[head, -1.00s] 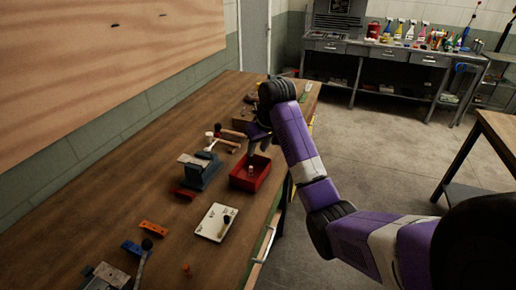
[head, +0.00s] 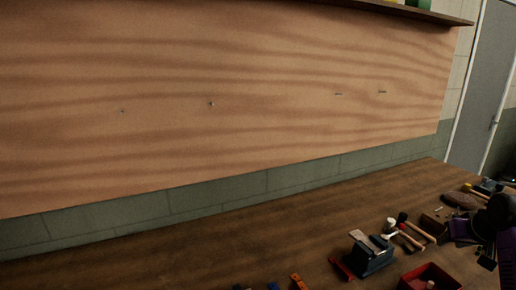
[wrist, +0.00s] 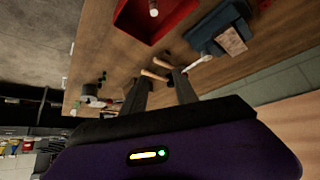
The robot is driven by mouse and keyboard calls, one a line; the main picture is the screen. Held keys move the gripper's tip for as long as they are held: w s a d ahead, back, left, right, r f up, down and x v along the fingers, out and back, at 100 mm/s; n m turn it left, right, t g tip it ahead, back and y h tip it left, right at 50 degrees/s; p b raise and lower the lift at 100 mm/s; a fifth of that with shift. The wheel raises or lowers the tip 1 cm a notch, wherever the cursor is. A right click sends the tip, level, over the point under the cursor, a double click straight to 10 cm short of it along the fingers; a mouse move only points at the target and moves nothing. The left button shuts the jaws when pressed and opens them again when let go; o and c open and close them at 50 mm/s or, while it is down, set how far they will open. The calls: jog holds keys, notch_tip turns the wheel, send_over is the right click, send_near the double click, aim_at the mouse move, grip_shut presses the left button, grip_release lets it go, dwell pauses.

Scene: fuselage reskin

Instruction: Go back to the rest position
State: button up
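My gripper (wrist: 160,82) shows in the wrist view with its two dark fingers apart and nothing between them. It is above the workbench (wrist: 120,50), near the hammers (wrist: 158,72). In the head view my purple and black arm end is at the right edge, partly cut off, over the far right part of the bench (head: 220,255). A red bin (head: 412,279) is at the bottom right of the head view. It also shows in the wrist view (wrist: 128,22), with a small pale-tipped item inside.
A blue-grey vise (head: 370,260) stands left of the red bin, with hammers (head: 412,238) behind it. Small orange and blue pieces lie at the bottom edge. A wooden wall board (head: 230,100) hangs above the bench. The bench's left part in view is clear.

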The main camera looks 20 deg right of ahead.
jog(key=w+a+r+t+h, duration=0.1)
jog(key=w+a+t+h, duration=0.25)
jog(key=a+t, duration=0.25)
jog(key=s+a+f+t, duration=0.2)
jog(key=s+a, duration=0.1)
jog(key=a, duration=0.7)
jog(key=s+a+f+t, duration=0.1)
jog(key=s+a+t, duration=0.15)
jog(key=a, duration=0.65)
jog(key=s+a+f+n+g+y, duration=0.1)
jog(key=s+a+f+n+y, duration=0.1)
jog(key=s+a, duration=0.9)
jog(key=s+a+f+n+y, duration=0.1)
jog(key=s+a+n+y, duration=0.4)
jog(key=s+a, duration=0.6)
jog(key=s+y, duration=0.1)
jog(key=s, duration=0.5)
jog(key=shift+a+f+g, duration=0.35)
jog(key=shift+a, duration=0.05)
